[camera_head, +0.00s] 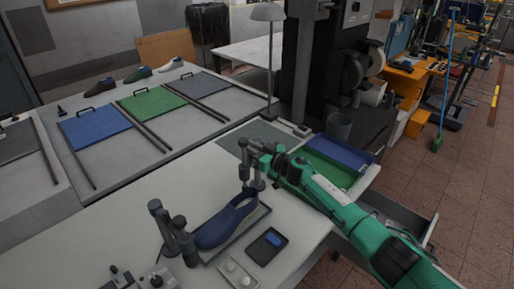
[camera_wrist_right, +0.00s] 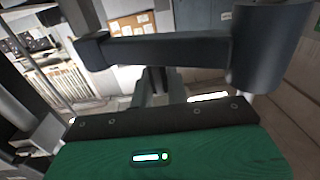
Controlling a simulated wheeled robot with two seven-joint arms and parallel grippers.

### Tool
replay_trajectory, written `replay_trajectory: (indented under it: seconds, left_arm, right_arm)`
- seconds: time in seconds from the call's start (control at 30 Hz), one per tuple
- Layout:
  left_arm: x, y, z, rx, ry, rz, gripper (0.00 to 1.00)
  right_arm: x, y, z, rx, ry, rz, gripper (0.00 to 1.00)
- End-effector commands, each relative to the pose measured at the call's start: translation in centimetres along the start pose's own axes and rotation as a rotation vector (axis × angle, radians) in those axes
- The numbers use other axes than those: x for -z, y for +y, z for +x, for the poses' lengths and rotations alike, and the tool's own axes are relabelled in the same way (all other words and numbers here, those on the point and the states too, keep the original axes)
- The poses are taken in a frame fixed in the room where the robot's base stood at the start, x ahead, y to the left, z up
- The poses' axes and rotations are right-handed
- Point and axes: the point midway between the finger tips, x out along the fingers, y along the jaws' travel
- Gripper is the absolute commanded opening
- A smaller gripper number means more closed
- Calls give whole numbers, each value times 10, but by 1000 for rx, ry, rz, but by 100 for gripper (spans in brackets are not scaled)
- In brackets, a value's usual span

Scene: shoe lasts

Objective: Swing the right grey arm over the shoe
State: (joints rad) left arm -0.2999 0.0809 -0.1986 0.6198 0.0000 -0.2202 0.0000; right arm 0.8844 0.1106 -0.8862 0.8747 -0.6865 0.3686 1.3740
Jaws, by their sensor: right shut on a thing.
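A dark blue shoe (camera_head: 226,222) sits on a low grey stand (camera_head: 240,236) on the pale table. The right grey arm (camera_head: 245,173) stands at the shoe's far right end, with upright posts. My right gripper (camera_head: 262,156) comes in from the right and is shut on this arm's upper part; its fingertips are partly hidden. In the right wrist view, a grey bar of the arm (camera_wrist_right: 165,50) crosses in front of my gripper (camera_wrist_right: 152,88), with a thick cylinder (camera_wrist_right: 270,50) at its right. My left gripper is not in view.
The left grey arm (camera_head: 180,238) stands at the shoe's near left end. A black tray with a blue item (camera_head: 265,246) lies right of the stand. Green and blue bins (camera_head: 335,156) stand beyond my forearm. A lamp (camera_head: 268,60) stands behind. Small knobs (camera_head: 155,277) are at the front.

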Motion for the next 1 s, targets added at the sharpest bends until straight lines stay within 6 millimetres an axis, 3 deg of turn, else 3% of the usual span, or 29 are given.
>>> replay_trajectory:
  seconds: [0.23, 0.27, 0.37, 0.73, 1.0]
  left_arm:
    - [0, 1, 0, -1, 0, 1, 36]
    - [0, 1, 0, -1, 0, 1, 36]
    - [0, 1, 0, -2, 1, 1, 36]
    - [1, 2, 0, -2, 1, 2, 36]
    - [1, 2, 2, -2, 1, 2, 36]
  right_arm:
    - [0, 0, 0, 1, 1, 1, 0]
    - [0, 0, 0, 1, 1, 1, 18]
    - [0, 0, 0, 1, 1, 1, 36]
    - [0, 1, -4, -1, 0, 0, 36]
    - [-2, 1, -35, 0, -1, -2, 36]
